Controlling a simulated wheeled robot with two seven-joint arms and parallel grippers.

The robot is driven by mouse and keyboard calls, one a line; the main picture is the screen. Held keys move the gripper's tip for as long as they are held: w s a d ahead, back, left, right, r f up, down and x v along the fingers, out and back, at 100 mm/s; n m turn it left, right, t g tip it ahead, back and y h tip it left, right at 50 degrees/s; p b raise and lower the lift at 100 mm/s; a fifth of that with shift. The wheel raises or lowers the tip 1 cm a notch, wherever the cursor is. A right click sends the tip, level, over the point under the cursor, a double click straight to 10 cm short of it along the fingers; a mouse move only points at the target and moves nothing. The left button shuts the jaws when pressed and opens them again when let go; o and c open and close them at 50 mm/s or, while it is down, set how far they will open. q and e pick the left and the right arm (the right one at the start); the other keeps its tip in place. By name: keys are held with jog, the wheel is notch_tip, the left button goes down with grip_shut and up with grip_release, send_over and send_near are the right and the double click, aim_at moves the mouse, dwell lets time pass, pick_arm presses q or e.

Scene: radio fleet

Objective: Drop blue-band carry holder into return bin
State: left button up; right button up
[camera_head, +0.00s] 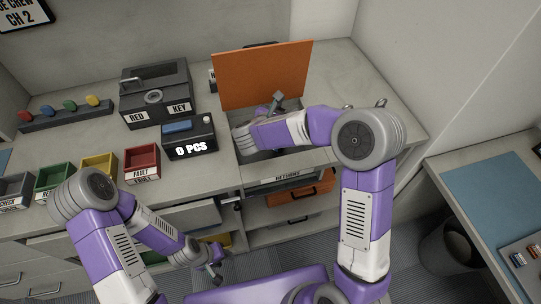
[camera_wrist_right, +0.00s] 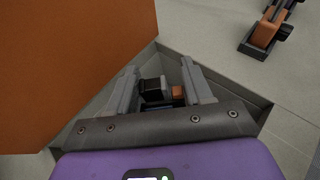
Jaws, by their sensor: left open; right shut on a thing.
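The return bin is an opening in the counter, marked RETURNS on its front (camera_head: 288,177). Its orange lid (camera_head: 262,75) stands raised and also shows at the left of the right wrist view (camera_wrist_right: 70,70). My right gripper (camera_wrist_right: 160,90) points down into the opening, shut on a small dark piece, the carry holder (camera_wrist_right: 152,87). Blue and orange patches show beside it between the fingers; whether they belong to the holder I cannot tell. In the head view my right arm hides the holder. My left gripper (camera_head: 215,270) is open and empty, low in front of the counter.
A black key box (camera_head: 155,92), a counter box reading 0 PCS (camera_head: 188,138) and red (camera_head: 142,164) and yellow trays stand left of the bin. An orange and black item (camera_wrist_right: 266,28) lies on the counter beside the opening. A blue-matted desk (camera_head: 490,195) is at right.

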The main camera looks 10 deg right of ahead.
jog(key=shift+f, duration=0.25)
jog(key=o, duration=1.5)
jog(key=shift+c, duration=0.2)
jog(key=shift+s+a, duration=0.1)
jog(key=v, duration=0.7)
jog(key=shift+r, duration=0.2)
jog(key=shift+s+a, duration=0.1)
